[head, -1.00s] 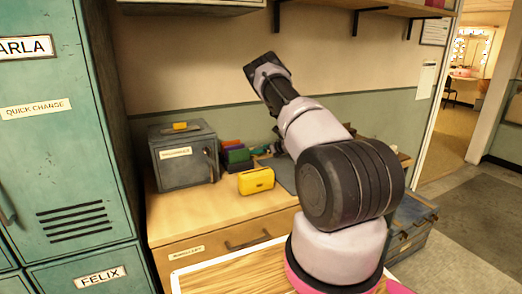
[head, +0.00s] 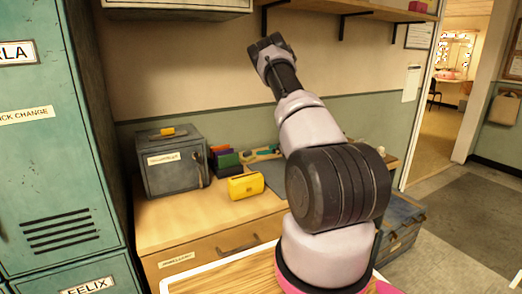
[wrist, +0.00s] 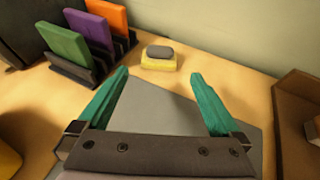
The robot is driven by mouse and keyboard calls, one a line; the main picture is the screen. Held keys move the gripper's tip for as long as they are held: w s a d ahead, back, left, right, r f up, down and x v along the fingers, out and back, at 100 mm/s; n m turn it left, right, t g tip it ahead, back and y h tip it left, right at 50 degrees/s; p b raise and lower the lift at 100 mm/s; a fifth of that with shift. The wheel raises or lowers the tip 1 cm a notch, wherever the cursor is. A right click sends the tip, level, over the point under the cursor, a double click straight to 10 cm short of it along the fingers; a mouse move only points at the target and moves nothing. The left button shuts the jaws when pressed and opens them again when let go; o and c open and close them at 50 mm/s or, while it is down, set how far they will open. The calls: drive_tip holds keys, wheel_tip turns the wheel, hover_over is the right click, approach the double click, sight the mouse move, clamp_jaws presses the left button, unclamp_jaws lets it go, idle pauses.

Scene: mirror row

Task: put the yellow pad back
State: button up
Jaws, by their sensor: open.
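My gripper (wrist: 160,76) is open with nothing between its teal fingers. It hangs over a grey mat (wrist: 172,118) on the counter. Beyond the fingertips in the wrist view is a small yellow block-like pad (wrist: 158,64), with a dark grey lump (wrist: 159,52) resting on top of it. To its left is a black rack (wrist: 70,72) holding an orange pad (wrist: 107,26), a purple pad (wrist: 88,43) and a green pad (wrist: 64,54) upright. In the head view my arm hides much of the area around the gripper.
A yellow box (head: 245,186) stands at the counter's front, left of the mat. A grey lockbox (head: 170,168) with a small yellow item (head: 168,131) on top stands further left. A brown wooden organiser (wrist: 298,120) is at the right. A shelf (head: 350,7) hangs above.

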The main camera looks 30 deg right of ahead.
drive_tip(key=w+d+r+m+t+h, duration=0.1)
drive_tip(key=w+r+m+h, duration=0.15)
drive_tip(key=r+m, duration=0.5)
drive_tip(key=w+d+r+m+t+h, duration=0.1)
drive_tip(key=r+m+h, duration=0.3)
drive_tip(key=r, duration=0.7)
drive_tip(key=s+a+r+m+g+h, duration=0.1)
drive_tip(key=s+a+r+m, duration=0.1)
drive_tip(key=s+r+m, duration=0.35)
drive_tip(key=s+a+r+m+g+h, duration=0.1)
drive_tip(key=s+a+r+m+h, duration=0.15)
drive_tip(key=r+m, duration=0.6)
drive_tip(key=s+a+r+m+g+y, duration=0.1)
drive_tip(key=s+a+m+y, duration=0.1)
drive_tip(key=s+a+m, duration=0.4)
drive_tip(key=s+a+r+m+g+y, duration=0.1)
drive_tip(key=s+a+m, duration=0.6)
drive_tip(key=s, duration=1)
drive_tip(key=s+a+r+m+g+y, duration=0.1)
drive_tip(key=s+a+m+g+y, duration=0.2)
drive_tip(key=s+a+m, duration=0.3)
drive_tip(key=s+a, duration=0.4)
drive_tip(key=s, duration=0.1)
drive_tip(key=shift+s+a+r, duration=0.25)
drive_tip(key=shift+r, duration=0.15)
drive_tip(key=shift+d+m, duration=0.15)
drive_tip(key=shift+m, duration=0.1)
